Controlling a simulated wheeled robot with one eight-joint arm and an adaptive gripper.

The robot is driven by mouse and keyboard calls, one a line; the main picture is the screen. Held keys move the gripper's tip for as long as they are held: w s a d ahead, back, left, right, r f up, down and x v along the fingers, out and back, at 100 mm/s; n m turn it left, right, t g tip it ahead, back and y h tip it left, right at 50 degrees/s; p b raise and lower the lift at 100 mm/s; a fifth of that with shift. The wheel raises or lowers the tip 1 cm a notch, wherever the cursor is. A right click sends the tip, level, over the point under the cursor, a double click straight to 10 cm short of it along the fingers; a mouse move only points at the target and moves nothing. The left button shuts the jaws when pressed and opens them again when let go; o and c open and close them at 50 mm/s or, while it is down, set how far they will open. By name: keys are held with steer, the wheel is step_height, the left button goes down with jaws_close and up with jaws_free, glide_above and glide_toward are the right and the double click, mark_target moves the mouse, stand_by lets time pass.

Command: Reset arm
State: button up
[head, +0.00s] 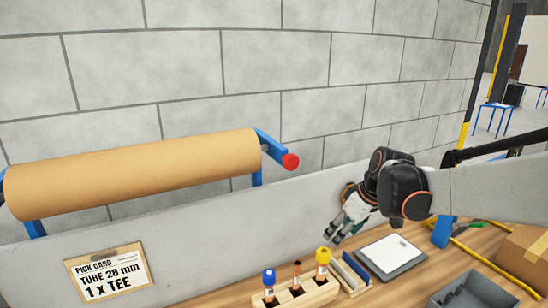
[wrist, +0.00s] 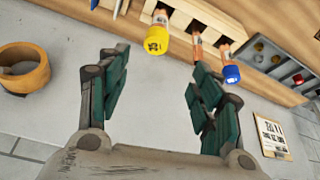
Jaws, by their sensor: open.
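My gripper (head: 338,232) hangs from my dark arm at the right of the head view, close to the low grey back panel and above the bench. In the wrist view my gripper (wrist: 152,75) has its two green-padded fingers wide apart, with nothing between them. A wooden rack (head: 318,292) stands just below and left of it in the head view. It holds a yellow-capped piece (head: 323,256) and a blue-capped piece (head: 269,277). In the wrist view the yellow cap (wrist: 156,40) and blue cap (wrist: 231,73) lie beyond the fingertips.
A clipboard (head: 391,254), a grey bin (head: 472,292) and a cardboard box (head: 526,252) are on the right of the bench. A brown paper roll (head: 135,172) is at the left, above the pick card (head: 108,275). A tan ring (wrist: 23,69) shows in the wrist view.

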steer(key=s+a+f+m+t+h+b, duration=0.1)
steer(key=s+f+m+b, duration=0.1)
steer(key=s, duration=0.6)
steer(key=s+a+f+m+t+b, duration=0.1)
steer(key=s+f+m+b, duration=0.1)
steer(key=s+b, duration=0.3)
steer(key=s+a+f+m+t+h+b, duration=0.1)
steer(key=s+f+m+b, duration=0.1)
steer(key=s, duration=0.9)
step_height(320, 180, down, 2)
steer(key=shift+f+m+h+b, duration=0.1)
steer(key=shift+m+h+b, duration=0.25)
steer(key=shift+b, duration=0.35)
